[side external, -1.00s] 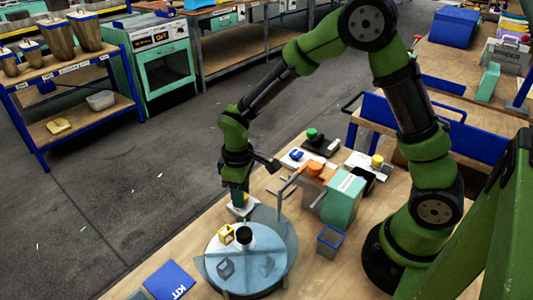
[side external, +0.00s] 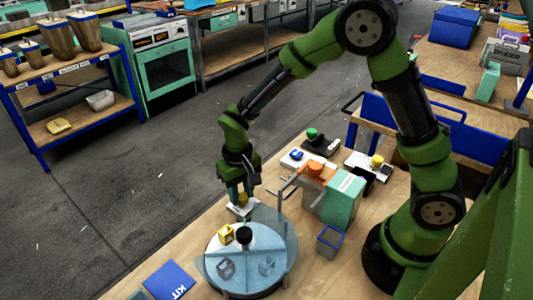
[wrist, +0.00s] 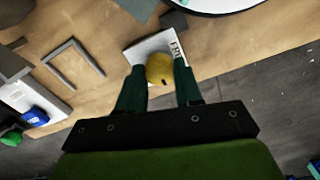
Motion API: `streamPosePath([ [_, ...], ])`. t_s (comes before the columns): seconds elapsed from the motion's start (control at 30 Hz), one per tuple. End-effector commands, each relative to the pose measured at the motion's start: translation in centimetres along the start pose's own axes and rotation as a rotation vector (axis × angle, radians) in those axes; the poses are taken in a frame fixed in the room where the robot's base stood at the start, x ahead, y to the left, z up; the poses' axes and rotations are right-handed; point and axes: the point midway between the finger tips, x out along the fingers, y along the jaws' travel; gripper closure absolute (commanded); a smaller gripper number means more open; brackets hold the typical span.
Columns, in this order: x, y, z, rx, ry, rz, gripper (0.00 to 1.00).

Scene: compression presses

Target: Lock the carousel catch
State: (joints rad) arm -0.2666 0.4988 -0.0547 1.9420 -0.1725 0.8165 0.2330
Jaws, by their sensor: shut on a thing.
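The carousel (side external: 212,262) is a round table with a pale blue top and clear upright panels. The catch is a white plate (wrist: 143,50) at the carousel's edge, with a yellow knob (wrist: 159,70) on it. Dark letters, apparently starting "FR", show on the plate in the wrist view. My gripper (side external: 240,204) points down over the plate beside the carousel. In the wrist view its two dark green fingers (wrist: 160,88) stand on either side of the yellow knob, shut on it. The rest of the lettering and the knob's underside are hidden.
A yellow cube frame (side external: 226,234) and a dark cup (side external: 244,236) stand on the carousel. A teal press with an orange knob (side external: 315,169) stands right of it. A blue-rimmed bin (side external: 330,240) and a blue kit mat (side external: 170,280) lie nearby on the bench.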

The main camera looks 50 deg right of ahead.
Motion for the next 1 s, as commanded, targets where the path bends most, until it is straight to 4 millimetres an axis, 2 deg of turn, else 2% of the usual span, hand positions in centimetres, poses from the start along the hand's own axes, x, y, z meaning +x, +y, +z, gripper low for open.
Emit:
streamPosePath([
  [0.5, -0.12, -0.01, -0.02, 0.024, 0.0, -0.001, 0.96],
  [0.53, -0.12, -0.01, -0.02, 0.024, 0.0, -0.001, 0.64],
  [0.7, -0.08, 0.0, -0.02, 0.022, 0.0, -0.001, 0.4],
  [1.0, -0.2, -0.01, -0.02, 0.019, 0.001, -0.001, 0.4],
])
